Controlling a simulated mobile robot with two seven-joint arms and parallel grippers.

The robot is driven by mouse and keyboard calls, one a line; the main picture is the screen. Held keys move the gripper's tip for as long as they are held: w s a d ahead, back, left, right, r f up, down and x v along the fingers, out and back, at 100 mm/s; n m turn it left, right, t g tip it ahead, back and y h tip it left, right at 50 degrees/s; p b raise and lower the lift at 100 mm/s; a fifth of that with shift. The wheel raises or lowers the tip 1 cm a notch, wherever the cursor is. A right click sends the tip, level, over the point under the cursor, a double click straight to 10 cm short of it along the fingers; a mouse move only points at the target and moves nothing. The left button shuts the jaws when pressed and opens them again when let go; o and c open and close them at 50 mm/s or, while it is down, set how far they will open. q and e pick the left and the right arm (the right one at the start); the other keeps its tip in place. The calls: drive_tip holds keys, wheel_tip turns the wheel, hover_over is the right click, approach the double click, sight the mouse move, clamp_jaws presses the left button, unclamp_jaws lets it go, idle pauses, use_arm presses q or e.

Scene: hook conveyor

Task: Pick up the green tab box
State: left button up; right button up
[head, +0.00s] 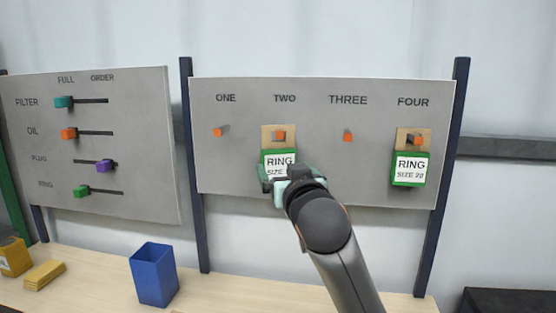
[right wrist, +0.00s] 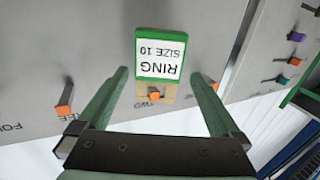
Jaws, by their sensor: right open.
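A green box with a white "RING SIZE" label (head: 280,160) hangs by its tan tab from the orange-tipped hook under TWO. In the right wrist view this box (right wrist: 162,55) shows upside down and reads "RING SIZE 10". A second green box, "RING SIZE 20" (head: 410,169), hangs by its tab under FOUR. My right gripper (head: 287,178) is in front of the lower part of the box under TWO and partly hides it. In the right wrist view its open fingers (right wrist: 159,72) stand either side of the box, with gaps. My left gripper is out of view.
Hooks ONE (head: 218,132) and THREE (head: 347,137) on the grey hook board (head: 320,185) are empty. A slider panel (head: 130,190) stands at left. A blue bin (head: 154,276), a yellow box (head: 14,257) and yellow pieces (head: 45,275) are on the wooden bench (head: 235,292).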

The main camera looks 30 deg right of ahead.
sight(280, 161)
drive_tip(key=shift+x, duration=0.8)
drive_tip(key=p+x, duration=0.1)
drive_tip(key=x, duration=0.3)
drive_tip(key=shift+w+d+r, duration=0.1)
drive_tip(key=shift+w+d, duration=0.15)
drive_tip(key=shift+w, duration=0.45)
drive_tip(key=c, duration=1.2)
drive_tip(key=shift+s+r, duration=0.2)
drive_tip(key=s+a+r, duration=0.1)
drive_tip(key=s+r, duration=0.1)
drive_tip(key=s, duration=0.2)
drive_tip(key=s+a+r, duration=0.1)
drive_tip(key=s+r, duration=0.2)
drive_tip(key=s, duration=0.1)
drive_tip(key=s+a+r, duration=0.1)
drive_tip(key=s+r, duration=0.1)
drive_tip(key=s, duration=0.3)
drive_tip(key=shift+s+a+r, duration=0.1)
drive_tip(key=shift+a+r, duration=0.15)
drive_tip(key=shift+r, duration=0.05)
